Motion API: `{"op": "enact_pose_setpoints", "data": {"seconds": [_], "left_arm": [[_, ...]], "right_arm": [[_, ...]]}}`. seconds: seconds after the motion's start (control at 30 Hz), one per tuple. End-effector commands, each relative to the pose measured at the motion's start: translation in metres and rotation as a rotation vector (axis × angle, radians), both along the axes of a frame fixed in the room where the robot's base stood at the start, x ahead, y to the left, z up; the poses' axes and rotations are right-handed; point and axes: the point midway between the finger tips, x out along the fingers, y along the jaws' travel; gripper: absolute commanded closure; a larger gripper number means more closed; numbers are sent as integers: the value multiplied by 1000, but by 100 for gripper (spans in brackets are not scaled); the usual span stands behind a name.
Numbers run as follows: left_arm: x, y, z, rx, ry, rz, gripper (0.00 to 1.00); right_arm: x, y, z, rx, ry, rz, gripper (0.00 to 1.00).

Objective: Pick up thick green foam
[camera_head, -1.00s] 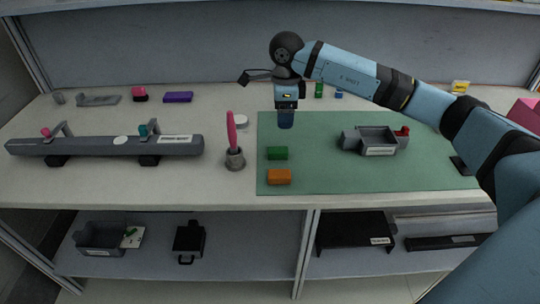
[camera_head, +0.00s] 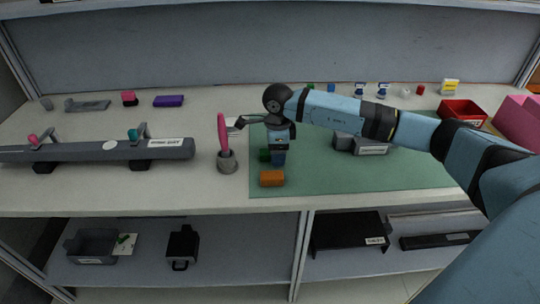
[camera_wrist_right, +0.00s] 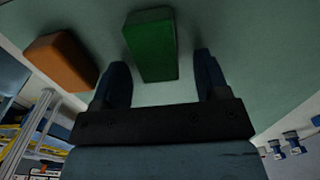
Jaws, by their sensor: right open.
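The green foam block (camera_head: 265,155) lies on the green mat, partly hidden behind my right gripper (camera_head: 279,160) in the head view. In the right wrist view the green block (camera_wrist_right: 150,45) lies just beyond the fingertips, roughly between the lines of the two fingers. My right gripper (camera_wrist_right: 160,63) is open and empty, pointing down close above the mat. No contact with the block can be made out. My left gripper is not in view.
An orange block (camera_head: 272,178) lies in front of the green one. A grey holder (camera_head: 227,161) with a pink tool stands left of the mat. A grey box (camera_head: 365,146) and a red tray (camera_head: 463,112) are to the right. The mat's front right is clear.

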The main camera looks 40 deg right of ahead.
Motion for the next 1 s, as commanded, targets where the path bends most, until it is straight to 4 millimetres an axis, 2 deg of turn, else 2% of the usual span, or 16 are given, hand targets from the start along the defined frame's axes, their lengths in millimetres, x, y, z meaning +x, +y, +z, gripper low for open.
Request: {"op": "enact_pose_setpoints", "data": {"seconds": [0.13, 0.3, 0.37, 0.77, 0.87, 1.0], "left_arm": [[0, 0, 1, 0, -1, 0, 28], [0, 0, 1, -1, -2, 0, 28], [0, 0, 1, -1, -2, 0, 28], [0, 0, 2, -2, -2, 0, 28], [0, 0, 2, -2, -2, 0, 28], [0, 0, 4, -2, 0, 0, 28]], "right_arm": [[0, 0, 1, 1, -1, 0, 34], [0, 0, 1, 1, -1, 0, 73], [0, 0, 1, 1, -1, 0, 85], [0, 0, 3, 1, -1, 0, 85], [1, 0, 9, 1, -2, 0, 85], [1, 0, 26, 1, -3, 0, 85]]}}
